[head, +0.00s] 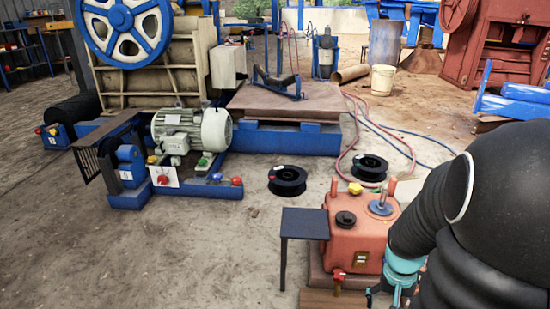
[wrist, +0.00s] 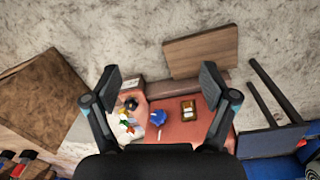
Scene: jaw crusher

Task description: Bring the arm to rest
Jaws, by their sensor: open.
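My arm, black with a teal band near its end, fills the lower right of the head view and bends down beside an orange-red machine box (head: 362,232). My gripper (wrist: 161,88) shows in the wrist view with its two fingers spread wide and nothing between the tips. The orange-red box (wrist: 178,130) lies beyond and below the fingers there, with a blue knob and a small yellow-framed window on it. In the head view only a teal part of the gripper shows at the bottom edge; its fingertips are hidden.
A small dark table (head: 305,224) stands left of the box. Two black reels (head: 287,181) lie on the floor behind it. A grey motor (head: 192,130) on a blue frame stands left. The floor at lower left is clear. A brown board (wrist: 201,52) lies beyond the gripper.

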